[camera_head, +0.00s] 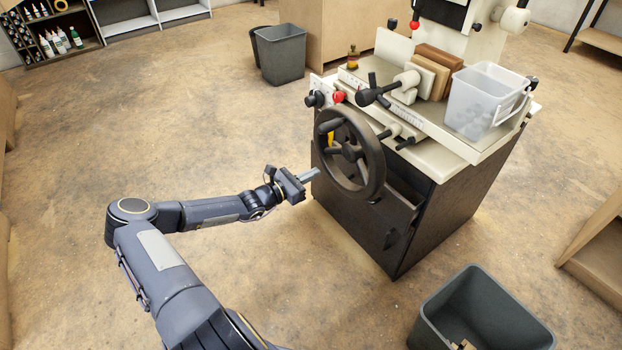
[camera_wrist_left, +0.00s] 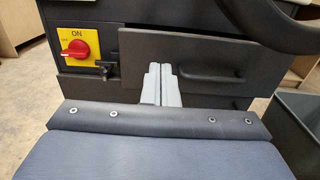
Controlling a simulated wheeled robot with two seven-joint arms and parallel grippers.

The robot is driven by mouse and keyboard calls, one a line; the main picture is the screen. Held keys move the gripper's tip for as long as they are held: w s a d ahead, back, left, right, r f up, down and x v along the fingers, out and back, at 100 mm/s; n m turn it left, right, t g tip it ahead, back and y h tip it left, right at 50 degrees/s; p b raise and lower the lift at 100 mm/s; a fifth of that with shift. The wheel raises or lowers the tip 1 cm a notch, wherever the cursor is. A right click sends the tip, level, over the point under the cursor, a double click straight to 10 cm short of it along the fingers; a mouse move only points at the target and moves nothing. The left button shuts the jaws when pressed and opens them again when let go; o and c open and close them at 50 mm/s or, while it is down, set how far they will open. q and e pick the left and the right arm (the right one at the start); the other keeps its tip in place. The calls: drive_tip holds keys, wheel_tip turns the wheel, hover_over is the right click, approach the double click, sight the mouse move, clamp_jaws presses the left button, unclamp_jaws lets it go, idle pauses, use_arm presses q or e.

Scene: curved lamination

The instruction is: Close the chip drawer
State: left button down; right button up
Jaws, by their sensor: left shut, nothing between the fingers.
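A dark drawer (camera_head: 398,205) stands partly out from the front of the dark machine cabinet (camera_head: 440,215), below the handwheel. In the left wrist view its dark front (camera_wrist_left: 240,52) carries a bar handle (camera_wrist_left: 207,76). My left gripper (camera_head: 311,174) is shut and empty, beside the cabinet's front left edge. In the left wrist view its pale fingertips (camera_wrist_left: 160,82) are together and overlap the left part of the drawer front. I cannot tell whether they touch it. The handwheel hides part of the drawer in the head view. My right gripper is not in view.
The large handwheel (camera_head: 350,153) juts out above the drawer. A red switch on a yellow plate (camera_wrist_left: 75,50) is left of the drawer front. A grey bin (camera_head: 482,312) stands at the front right, another bin (camera_head: 280,55) behind. Open floor lies to the left.

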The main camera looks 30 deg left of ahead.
use_arm(q)
drive_tip(key=b, duration=0.4)
approach(340, 159)
drive_tip(key=w+d+r, duration=0.3)
drive_tip(key=w+d, duration=0.2)
drive_tip(key=shift+w, duration=0.15)
drive_tip(key=shift+w+d+p, duration=0.2)
drive_tip(key=shift+w+p, duration=0.1)
drive_tip(key=shift+w, duration=0.05)
drive_tip(key=x, duration=0.4)
drive_tip(key=shift+a+r, duration=0.15)
